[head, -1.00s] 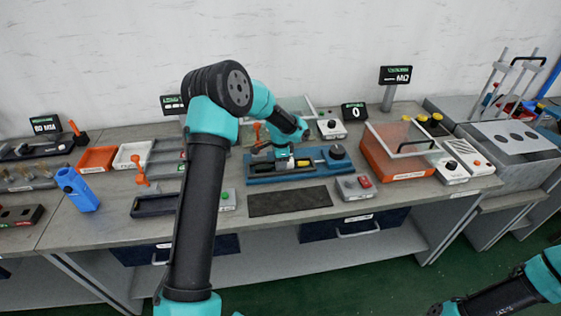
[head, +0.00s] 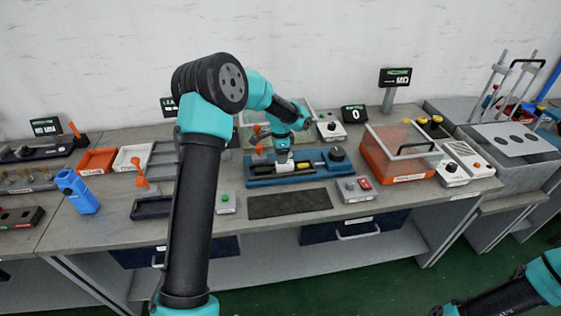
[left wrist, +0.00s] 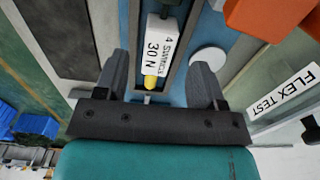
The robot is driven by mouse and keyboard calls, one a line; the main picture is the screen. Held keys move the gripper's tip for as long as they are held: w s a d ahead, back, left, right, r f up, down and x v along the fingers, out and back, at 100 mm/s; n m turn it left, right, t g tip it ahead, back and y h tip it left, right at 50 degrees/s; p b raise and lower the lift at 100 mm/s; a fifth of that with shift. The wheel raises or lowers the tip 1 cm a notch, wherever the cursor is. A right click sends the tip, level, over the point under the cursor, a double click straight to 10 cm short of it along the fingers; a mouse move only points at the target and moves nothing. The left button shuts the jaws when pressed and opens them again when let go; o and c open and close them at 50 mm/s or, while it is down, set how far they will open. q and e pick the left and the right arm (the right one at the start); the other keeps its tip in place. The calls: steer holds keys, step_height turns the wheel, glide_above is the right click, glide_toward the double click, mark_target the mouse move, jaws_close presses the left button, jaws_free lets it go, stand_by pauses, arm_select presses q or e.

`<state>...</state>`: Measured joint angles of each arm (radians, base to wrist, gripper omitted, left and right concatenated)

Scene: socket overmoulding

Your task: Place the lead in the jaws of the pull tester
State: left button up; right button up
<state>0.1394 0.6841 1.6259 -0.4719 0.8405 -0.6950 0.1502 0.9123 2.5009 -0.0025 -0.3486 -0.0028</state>
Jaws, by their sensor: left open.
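The pull tester is not named by any label I can read; a blue bench fixture (head: 262,181) with a dark channel and a round dark knob (head: 337,153) lies under my left gripper (head: 284,156). In the left wrist view my left gripper (left wrist: 160,82) is open. I cannot make out the lead for certain. Only part of my right arm shows, at the lower right.
A dark mat (head: 290,203) lies in front of the fixture. A small grey box with a red button (head: 364,184) is beside it. An orange bin with a clear lid (head: 385,165) stands to the right. An orange lever (head: 139,172) and a blue holder (head: 77,191) are to the left.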

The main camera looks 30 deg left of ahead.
arm_select(q)
step_height(320, 180, up, 7)
stand_by(0.3)
steer(key=shift+c, duration=0.3)
stand_by(1.0)
